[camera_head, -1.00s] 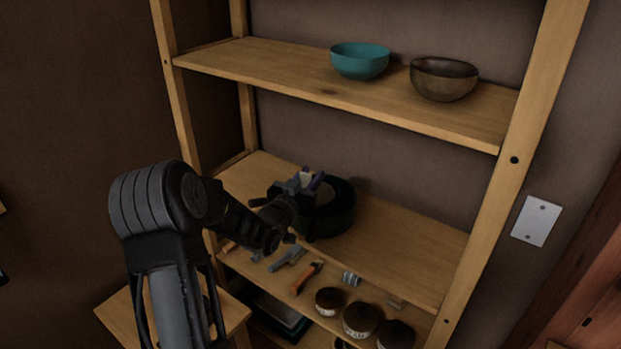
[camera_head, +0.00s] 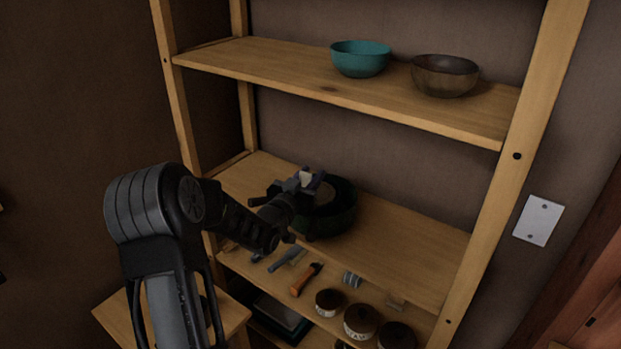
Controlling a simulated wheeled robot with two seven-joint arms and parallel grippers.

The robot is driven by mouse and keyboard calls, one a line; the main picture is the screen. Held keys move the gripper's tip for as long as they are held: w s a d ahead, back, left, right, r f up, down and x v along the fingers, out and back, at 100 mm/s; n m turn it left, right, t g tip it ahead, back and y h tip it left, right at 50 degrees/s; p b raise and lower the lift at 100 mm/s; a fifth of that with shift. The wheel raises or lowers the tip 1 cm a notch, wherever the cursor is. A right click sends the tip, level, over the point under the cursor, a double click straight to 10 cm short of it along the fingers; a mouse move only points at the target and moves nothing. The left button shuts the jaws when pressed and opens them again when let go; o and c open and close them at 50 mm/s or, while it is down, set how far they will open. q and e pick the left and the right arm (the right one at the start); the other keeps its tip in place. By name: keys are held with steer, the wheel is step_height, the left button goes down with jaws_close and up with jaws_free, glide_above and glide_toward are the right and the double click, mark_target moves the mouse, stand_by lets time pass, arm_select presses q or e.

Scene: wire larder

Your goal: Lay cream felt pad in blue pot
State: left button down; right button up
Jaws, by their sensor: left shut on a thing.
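My left gripper (camera_head: 305,183) reaches in from the left over the middle shelf, at the left rim of a dark round pot (camera_head: 333,224). The gripper is shut on a small cream piece, the felt pad (camera_head: 306,176), which shows between its fingers. The pad is at about rim height in the picture; whether it touches the pot I cannot tell. The pot looks almost black-green in this light, not clearly blue. A greyish-brown round patch shows inside it, partly hidden by the gripper. My right gripper is not in view.
A teal bowl (camera_head: 360,59) and a brown bowl (camera_head: 444,76) stand on the top shelf (camera_head: 270,72), above the gripper. The middle shelf (camera_head: 405,255) is clear right of the pot. Below lie an orange-handled tool (camera_head: 306,280) and several dark jars (camera_head: 361,322). Wooden posts flank the shelves.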

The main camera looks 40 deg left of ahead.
arm_select(q)
steer(key=shift+f, duration=0.15)
steer(key=shift+f+b, duration=0.15)
steer(key=shift+b, duration=0.15)
steer(key=c, duration=1)
jaws_free()
steer(key=shift+s, duration=0.1)
steer(key=shift+s+d+f, duration=0.15)
steer(key=shift+s, duration=0.4)
steer(key=s, duration=0.3)
steer(key=s+d+b, duration=0.1)
steer(key=s, duration=0.2)
steer(key=shift+s+d, duration=0.15)
steer(key=shift+s, duration=0.05)
